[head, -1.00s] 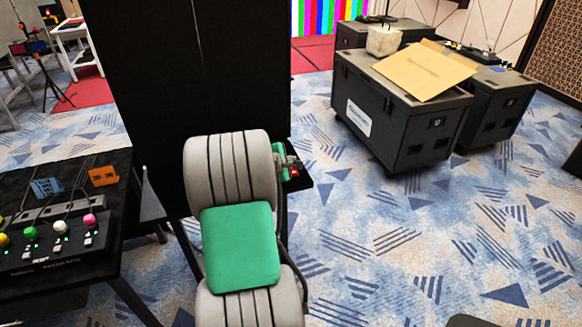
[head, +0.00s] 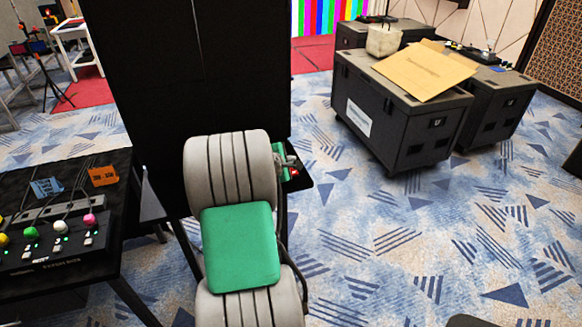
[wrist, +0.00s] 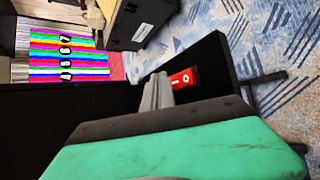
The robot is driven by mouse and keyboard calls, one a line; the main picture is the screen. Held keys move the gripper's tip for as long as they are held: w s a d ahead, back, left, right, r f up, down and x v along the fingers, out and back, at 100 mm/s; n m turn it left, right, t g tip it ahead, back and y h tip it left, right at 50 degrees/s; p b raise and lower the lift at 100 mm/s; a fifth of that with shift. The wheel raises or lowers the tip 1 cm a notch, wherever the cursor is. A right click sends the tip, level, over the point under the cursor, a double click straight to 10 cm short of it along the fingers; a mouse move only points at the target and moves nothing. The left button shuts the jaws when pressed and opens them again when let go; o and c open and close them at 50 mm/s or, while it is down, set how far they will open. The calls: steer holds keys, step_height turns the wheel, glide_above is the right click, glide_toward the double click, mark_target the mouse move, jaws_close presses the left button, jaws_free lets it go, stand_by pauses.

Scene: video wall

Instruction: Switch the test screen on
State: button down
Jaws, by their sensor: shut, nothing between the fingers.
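A red rocker switch (wrist: 181,78) with white I and O marks sits on a black ledge (wrist: 215,65) in the wrist view. In the head view the switch (head: 294,172) is a small red spot at the right edge of the tall black panel (head: 205,80). My gripper (wrist: 162,80) is shut and empty, its grey fingertips right beside the switch's I end and covering part of its edge. I cannot tell whether they touch it. In the head view my gripper (head: 289,160) shows just above the switch, partly hidden behind my arm.
A lit colour-bar screen (head: 335,14) stands at the back; it shows in the wrist view (wrist: 65,55) too, with dark digits. Black wheeled cases (head: 400,115) stand right of the panel. A control desk (head: 60,240) is at left. Carpet at right is clear.

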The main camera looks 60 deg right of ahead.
steer(key=shift+w+d+f, duration=0.1)
steer(key=shift+f, duration=0.3)
steer(key=shift+w+d+f+b, duration=0.1)
steer(key=shift+f+b, duration=0.3)
steer(key=shift+b, duration=0.1)
stand_by(0.3)
steer(key=shift+s+a+r+p, duration=0.2)
steer(key=shift+r+p, duration=0.4)
steer(key=shift+r, duration=0.2)
steer(key=shift+r, duration=0.1)
steer(key=r+p, duration=0.2)
steer(key=r, duration=0.1)
steer(key=s+a+r+p, duration=0.1)
steer(key=shift+r+p, duration=0.35)
steer(key=shift+p, duration=0.05)
steer(key=shift+f, duration=0.1)
